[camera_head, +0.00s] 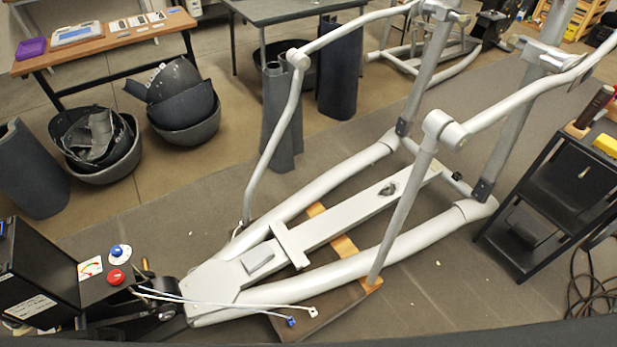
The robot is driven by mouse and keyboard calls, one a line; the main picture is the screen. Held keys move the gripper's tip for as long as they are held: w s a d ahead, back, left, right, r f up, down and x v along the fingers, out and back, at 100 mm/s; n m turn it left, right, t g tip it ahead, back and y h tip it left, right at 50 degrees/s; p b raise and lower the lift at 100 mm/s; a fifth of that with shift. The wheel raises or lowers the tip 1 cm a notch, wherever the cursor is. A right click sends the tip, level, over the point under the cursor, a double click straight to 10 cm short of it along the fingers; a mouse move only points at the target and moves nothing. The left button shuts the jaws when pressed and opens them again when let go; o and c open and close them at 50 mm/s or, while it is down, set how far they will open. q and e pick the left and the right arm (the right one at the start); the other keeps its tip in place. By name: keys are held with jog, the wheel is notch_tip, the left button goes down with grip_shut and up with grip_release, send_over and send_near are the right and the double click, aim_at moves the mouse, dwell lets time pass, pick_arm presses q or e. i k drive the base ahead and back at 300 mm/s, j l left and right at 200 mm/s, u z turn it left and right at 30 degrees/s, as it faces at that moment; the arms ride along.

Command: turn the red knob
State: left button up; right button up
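The red knob (115,277) sits on the top face of a small black control box (98,293) at the lower left. A blue knob (116,250) sits just behind it on the same box. A small dial label (90,268) is to the left of the two knobs. The red knob is in plain view with nothing covering it. Neither of my grippers shows in this view.
A grey elliptical frame (345,218) fills the middle, with wires (215,302) running from the box side. Black tubs (185,105) stand behind at left. A wooden table (105,42) is at the back left. A black cart (560,190) stands at right.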

aim_at(114, 276)
jog(key=u, duration=1.65)
